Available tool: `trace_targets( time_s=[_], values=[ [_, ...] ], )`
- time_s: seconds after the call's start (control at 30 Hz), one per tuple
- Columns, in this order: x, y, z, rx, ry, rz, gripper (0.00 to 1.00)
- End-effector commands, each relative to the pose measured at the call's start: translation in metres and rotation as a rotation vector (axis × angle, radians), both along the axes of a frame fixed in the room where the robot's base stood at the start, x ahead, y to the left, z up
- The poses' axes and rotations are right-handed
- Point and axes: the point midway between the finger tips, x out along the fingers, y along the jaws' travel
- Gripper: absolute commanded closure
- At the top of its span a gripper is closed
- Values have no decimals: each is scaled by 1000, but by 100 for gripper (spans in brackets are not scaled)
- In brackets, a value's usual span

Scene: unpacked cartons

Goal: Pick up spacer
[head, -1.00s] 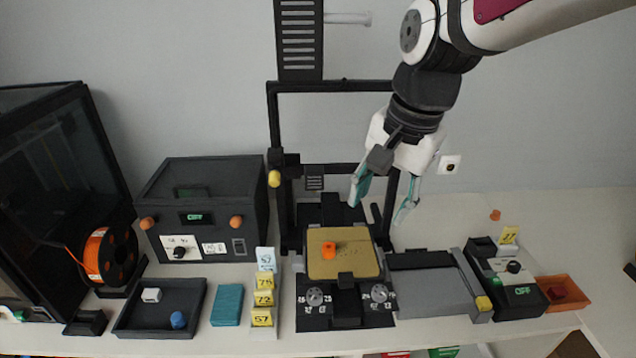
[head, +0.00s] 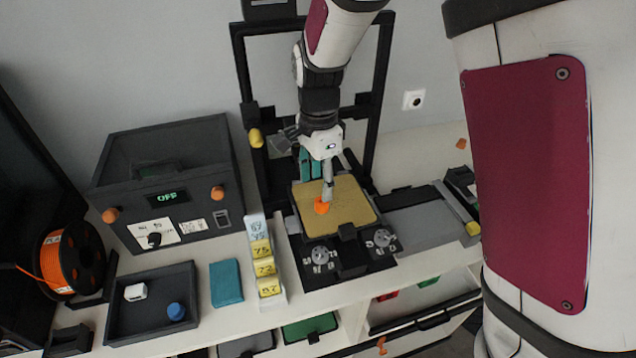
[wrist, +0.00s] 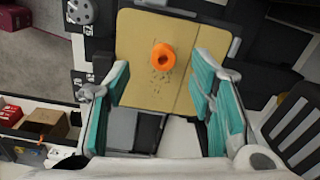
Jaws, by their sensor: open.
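The spacer (head: 322,207) is a small orange ring standing on the tan plate (head: 350,200) of the printer. In the wrist view the spacer (wrist: 163,57) shows its dark hole, with small dark specks on the plate below it. My gripper (head: 319,172) is above the plate, close to the spacer, with its teal-padded fingers pointing down. In the wrist view my gripper (wrist: 158,80) is open and empty, and the spacer lies between and a little beyond the fingertips. I cannot tell whether a finger touches the spacer; in the head view one finger partly overlaps it.
The printer's black frame (head: 240,75) rises around my arm. Left of it stand a row of number cards (head: 264,268), a teal block (head: 226,283), a black tray (head: 150,318) with a white and a blue piece, and a dark box (head: 165,190) reading OFF.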

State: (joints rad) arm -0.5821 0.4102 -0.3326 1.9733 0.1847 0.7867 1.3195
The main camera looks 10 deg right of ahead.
Motion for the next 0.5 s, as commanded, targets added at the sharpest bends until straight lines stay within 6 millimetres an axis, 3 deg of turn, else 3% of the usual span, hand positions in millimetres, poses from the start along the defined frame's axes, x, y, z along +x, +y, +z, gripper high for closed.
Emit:
trace_targets(
  time_s=[0.27, 0.5],
  values=[
    [1, -1, -21, 0, 1, 0, 50],
    [7, -7, -54, -1, 3, 0, 50]
  ],
)
